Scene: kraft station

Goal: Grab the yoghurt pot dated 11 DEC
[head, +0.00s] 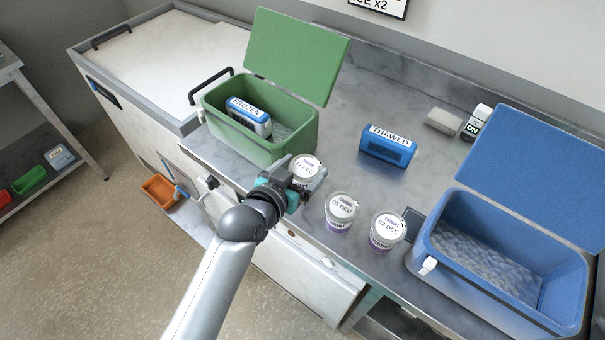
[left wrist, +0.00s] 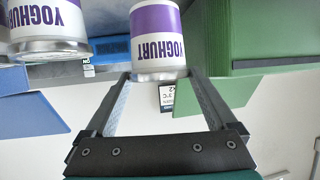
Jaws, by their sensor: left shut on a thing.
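Three white yoghurt pots with purple bands stand in a row near the counter's front edge. My left gripper (head: 303,182) is shut on the leftmost yoghurt pot (head: 307,165); its lid print is small and partly hidden, and I cannot read the date surely. In the left wrist view this pot (left wrist: 157,38) sits upside down in the picture between the fingertips (left wrist: 160,78). I cannot tell whether it is lifted. The middle pot (head: 341,208) reads 05 DEC and the right pot (head: 387,231) reads 02 DEC. My right gripper is not in view.
A green open box (head: 270,150) holds a FROZEN pack (head: 248,116) behind my gripper. A blue THAWED pack (head: 388,146) lies on the counter. A blue open box (head: 480,282) stands at right. A grey block (head: 443,121) lies at the back.

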